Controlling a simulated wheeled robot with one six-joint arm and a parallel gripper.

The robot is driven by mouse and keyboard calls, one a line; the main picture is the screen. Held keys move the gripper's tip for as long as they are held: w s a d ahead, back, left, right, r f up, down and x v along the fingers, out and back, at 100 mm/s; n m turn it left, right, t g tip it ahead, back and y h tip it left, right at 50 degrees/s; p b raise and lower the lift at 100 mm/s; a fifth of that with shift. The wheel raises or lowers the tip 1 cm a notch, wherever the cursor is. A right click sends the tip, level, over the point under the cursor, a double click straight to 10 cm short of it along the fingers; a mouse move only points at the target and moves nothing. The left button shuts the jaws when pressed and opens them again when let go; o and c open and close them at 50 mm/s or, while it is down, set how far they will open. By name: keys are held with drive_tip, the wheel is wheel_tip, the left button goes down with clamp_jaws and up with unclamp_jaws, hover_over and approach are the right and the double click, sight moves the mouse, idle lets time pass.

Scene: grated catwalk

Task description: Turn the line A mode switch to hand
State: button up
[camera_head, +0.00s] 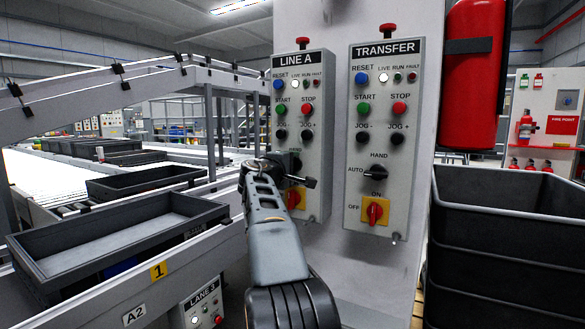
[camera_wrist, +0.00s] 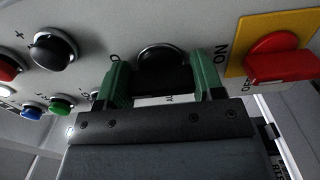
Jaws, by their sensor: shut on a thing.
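The line A panel (camera_head: 312,75) is a grey box on a pale column, left of the transfer panel (camera_head: 386,65). Its black mode switch (camera_wrist: 161,55) shows in the wrist view as a round knob between my green-padded fingertips. My gripper (camera_wrist: 162,78) is shut on this knob. In the head view my gripper (camera_head: 293,168) is at the lower part of the line A panel and largely hides the knob. Part of the HAND label shows above it. The way the knob points cannot be made out. The AUTO label is partly covered in the wrist view.
Just below the mode switch is a red rotary switch on a yellow plate (camera_wrist: 238,60), close to my fingers. Black jog buttons (camera_wrist: 54,50) are on the other side. A conveyor with a grey tray (camera_head: 110,240) is at left, stacked black crates (camera_head: 505,215) at right.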

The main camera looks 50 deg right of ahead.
drive_tip(key=o, duration=0.9)
drive_tip(key=shift+a, duration=0.1)
drive_tip(key=v, duration=1.3)
drive_tip(key=shift+a, duration=0.35)
drive_tip(key=s+a+f+y+p, duration=0.1)
drive_tip(key=s+a+y+p, duration=0.3)
drive_tip(key=a+p, duration=0.5)
drive_tip(key=s+a+f+m+y+p, duration=0.1)
drive_tip(key=s+a+y+p, duration=0.4)
drive_tip(key=p, duration=0.7)
drive_tip(key=s+a+f+m+y+p, duration=0.1)
drive_tip(key=s+a+y+p, duration=0.3)
drive_tip(key=a+y+p, duration=0.4)
drive_tip(key=shift+s+a+f+g+y+p, duration=0.15)
drive_tip(key=shift+a+f+p, duration=0.2)
drive_tip(key=shift+a, duration=0.6)
drive_tip(key=shift+s+a+f+g+y+p, duration=0.1)
drive_tip(key=shift+a+p, duration=0.35)
drive_tip(key=shift+a, duration=0.45)
drive_tip(key=shift+s+a+f+g+y+p, duration=0.15)
drive_tip(key=shift+a+f+p, duration=0.2)
drive_tip(key=shift+a, duration=0.6)
